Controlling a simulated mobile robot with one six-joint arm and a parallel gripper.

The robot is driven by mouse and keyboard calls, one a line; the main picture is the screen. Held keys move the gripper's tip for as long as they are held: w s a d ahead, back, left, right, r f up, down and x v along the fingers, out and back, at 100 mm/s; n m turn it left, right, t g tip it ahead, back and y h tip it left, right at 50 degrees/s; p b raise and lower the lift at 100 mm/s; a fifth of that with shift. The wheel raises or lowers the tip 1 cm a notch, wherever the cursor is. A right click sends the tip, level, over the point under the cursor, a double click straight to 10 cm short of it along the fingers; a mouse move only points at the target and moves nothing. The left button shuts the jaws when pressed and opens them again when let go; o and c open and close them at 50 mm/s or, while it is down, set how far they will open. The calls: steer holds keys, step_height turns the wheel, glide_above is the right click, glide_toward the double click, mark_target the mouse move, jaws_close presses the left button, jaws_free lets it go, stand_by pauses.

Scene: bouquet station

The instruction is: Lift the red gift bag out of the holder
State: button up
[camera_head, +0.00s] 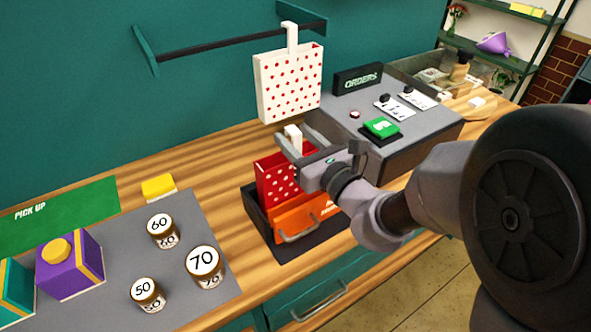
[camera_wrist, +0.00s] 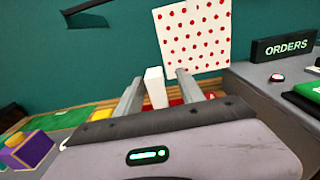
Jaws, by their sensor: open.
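The red gift bag (camera_head: 275,178) with white dots stands in the dark holder (camera_head: 256,222) on the wooden counter. Its white upright handle (camera_head: 293,136) rises above it. My gripper (camera_head: 299,133) is open above the bag, with the handle between its two fingers. In the wrist view the white handle (camera_wrist: 155,88) stands between the open fingers (camera_wrist: 159,77), with a gap on each side. A little of the red bag (camera_wrist: 177,102) shows behind the gripper body. My gripper hides part of both.
A white bag with red dots (camera_head: 288,84) hangs by a hook near the wall bar (camera_head: 235,42), just behind my gripper. A grey station with an ORDERS sign (camera_head: 358,77) is to the right. Several numbered jars (camera_head: 204,266) and a purple box (camera_head: 70,265) are on the left mat.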

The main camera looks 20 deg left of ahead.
steer(key=shift+s+d+r, duration=0.15)
steer(key=shift+s+r, duration=0.1)
steer(key=shift+s, duration=0.2)
steer(key=shift+c, duration=0.3)
jaws_close()
steer(key=shift+w, duration=0.1)
stand_by(0.6)
